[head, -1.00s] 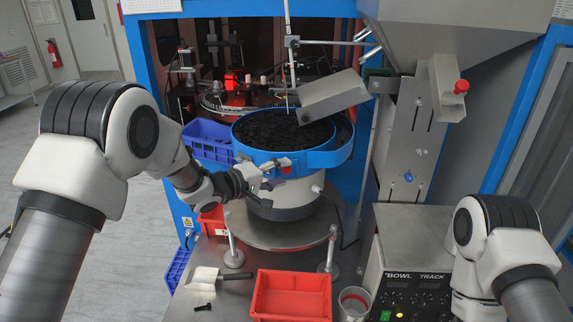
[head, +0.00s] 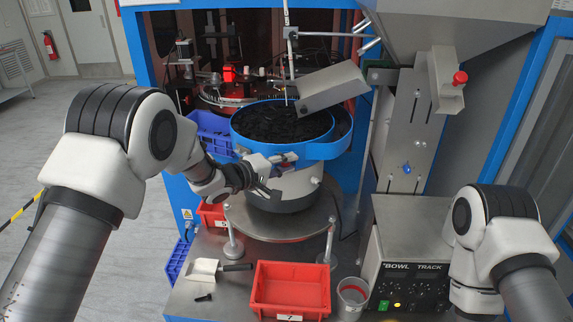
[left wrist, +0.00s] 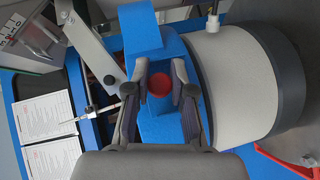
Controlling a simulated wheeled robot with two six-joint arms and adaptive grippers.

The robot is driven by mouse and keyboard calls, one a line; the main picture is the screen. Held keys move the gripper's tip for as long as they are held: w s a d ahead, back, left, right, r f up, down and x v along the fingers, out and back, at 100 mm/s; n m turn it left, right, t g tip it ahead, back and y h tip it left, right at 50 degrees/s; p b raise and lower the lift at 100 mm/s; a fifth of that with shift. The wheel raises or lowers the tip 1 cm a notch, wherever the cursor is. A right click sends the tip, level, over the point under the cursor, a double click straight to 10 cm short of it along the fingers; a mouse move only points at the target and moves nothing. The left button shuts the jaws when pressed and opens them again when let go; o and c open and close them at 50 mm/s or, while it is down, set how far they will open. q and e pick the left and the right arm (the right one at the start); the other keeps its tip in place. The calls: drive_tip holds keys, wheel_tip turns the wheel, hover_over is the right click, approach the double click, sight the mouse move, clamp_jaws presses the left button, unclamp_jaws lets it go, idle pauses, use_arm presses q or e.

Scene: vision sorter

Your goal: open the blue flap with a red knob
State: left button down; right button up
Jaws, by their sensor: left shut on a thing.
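The red knob (left wrist: 159,84) shows in the left wrist view between the two fingers of my left gripper (left wrist: 160,90), which is shut on it. The blue flap (left wrist: 165,128) lies behind the knob, beside the round bowl feeder. In the head view my left gripper (head: 281,172) is at the front of the blue bowl (head: 246,141), just below its rim. The flap and knob are mostly hidden there by the gripper. I cannot tell how far the flap stands open. My right arm shows at the lower right, but its gripper is out of view.
A red bin (head: 262,300), a white scoop (head: 204,270) and a metal cup (head: 352,296) are on the steel table below. A control box (head: 408,272) stands to the right. A chute (head: 330,88) overhangs the bowl. A blue crate (head: 205,138) is left of it.

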use_arm(q)
wheel_tip(320, 180, down, 7)
drive_tip(key=m+g+h+b, duration=0.2)
drive_tip(key=m+h+b, duration=1.1)
drive_tip(key=m+b, duration=0.8)
drive_tip(key=shift+s+f+b, duration=0.2)
drive_tip(key=shift+s+b, duration=0.15)
drive_tip(key=shift+b, duration=4.8)
drive_tip(key=c, duration=1.2)
unclamp_jaws()
drive_tip(key=shift+o, duration=1.1)
drive_tip(key=shift+a+r, duration=0.1)
drive_tip(key=v, duration=1.2)
